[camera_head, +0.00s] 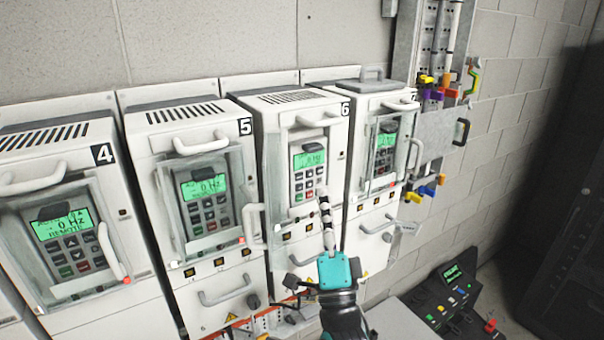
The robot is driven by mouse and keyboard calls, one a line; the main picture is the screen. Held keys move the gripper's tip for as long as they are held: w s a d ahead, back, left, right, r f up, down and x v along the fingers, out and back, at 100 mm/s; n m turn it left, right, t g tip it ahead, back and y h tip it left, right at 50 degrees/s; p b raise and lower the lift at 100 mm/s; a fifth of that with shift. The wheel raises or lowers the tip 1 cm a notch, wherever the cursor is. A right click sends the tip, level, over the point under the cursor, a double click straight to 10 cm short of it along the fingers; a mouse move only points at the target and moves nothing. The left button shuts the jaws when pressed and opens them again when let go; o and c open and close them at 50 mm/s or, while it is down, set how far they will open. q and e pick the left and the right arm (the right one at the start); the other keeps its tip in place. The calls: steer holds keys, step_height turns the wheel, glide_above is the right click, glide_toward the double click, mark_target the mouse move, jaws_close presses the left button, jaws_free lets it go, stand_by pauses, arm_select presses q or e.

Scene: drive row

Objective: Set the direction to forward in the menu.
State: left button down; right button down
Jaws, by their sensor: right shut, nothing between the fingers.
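The drive numbered 6 (285,108) stands in a row of white drives. Its keypad panel (303,183) has a lit green screen (310,160), too small to read, above grey keys with a green and a red one low down. The clear cover of drive 6 (273,180) appears swung open to the left, leaving the keypad bare. My right gripper (323,198) is shut and empty, its fingertips pointing up at the keypad's lower right edge. I cannot tell whether they touch it, and they hide part of that edge. My left gripper is out of view.
Drive 5 (190,119) and drive 4 (50,165) stand to the left, their screens showing 0 Hz. Another drive (380,105) is close on the right. Handles stick out from the fronts. A black control box (455,298) sits at lower right.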

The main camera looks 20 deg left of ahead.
stand_by(0.8)
steer(key=w+d+f+n+g+h+b, duration=0.1)
steer(key=d+f+n+g+h+b, duration=0.1)
steer(key=d+f+b, duration=0.6)
steer(key=w+d+f+n+g+h+b, duration=0.1)
steer(key=d+f+n+g+h+b, duration=0.15)
steer(key=f, duration=0.95)
steer(key=w+d+f+n+g+h+b, duration=0.1)
steer(key=d+f+n+g+h+b, duration=0.2)
steer(key=d+f, duration=0.5)
steer(key=s+d+f+g+h+b, duration=0.1)
steer(key=s+d+f+g+b, duration=0.1)
steer(key=f, duration=0.7)
steer(key=s+d+f+n+g+h+b, duration=0.1)
steer(key=s+d+f+g+h+b, duration=0.1)
steer(key=s+d+f+b, duration=0.3)
steer(key=s+d+f+n+g+h+b, duration=0.1)
steer(key=s+d+f+g+b, duration=0.3)
steer(key=f, duration=1.1)
steer(key=s+d+h, duration=0.1)
steer(key=s+d, duration=0.2)
steer(key=s, duration=0.2)
steer(key=shift+s+d, duration=0.15)
steer(key=shift+d, duration=0.05)
